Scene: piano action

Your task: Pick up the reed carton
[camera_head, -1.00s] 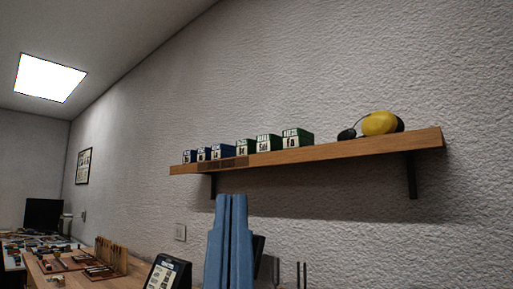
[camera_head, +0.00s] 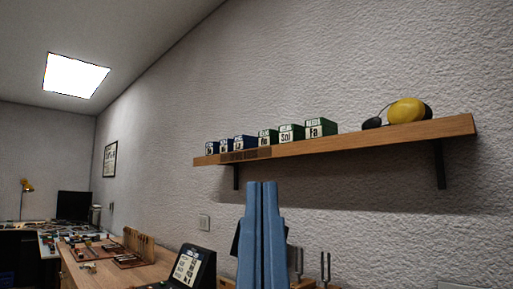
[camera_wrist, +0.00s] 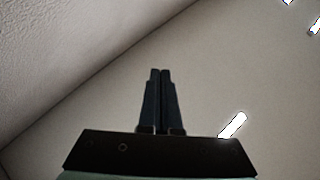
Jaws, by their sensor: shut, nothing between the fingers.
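Small labelled cartons stand in a row on a wooden wall shelf (camera_head: 400,138). The green ones on the right have white labels, and their top band seems to read "REEDS": one marked "Fa" (camera_head: 316,130), one marked "Sol" (camera_head: 286,134), and a smaller one (camera_head: 265,138). Several blue cartons (camera_head: 240,143) stand to their left. I cannot tell which one the task means. My gripper (camera_head: 262,184) points up below the shelf, apart from the cartons. Its blue fingers are together and empty. In the wrist view the gripper (camera_wrist: 160,72) is also closed, with only wall and ceiling beyond.
Yellow earmuffs (camera_head: 406,111) lie on the shelf right of the cartons. A shelf bracket (camera_head: 439,165) hangs at the right. Below are a workbench (camera_head: 75,275), a dark stand with a label (camera_head: 186,268) and tuning forks (camera_head: 325,268). The wall above the shelf is bare.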

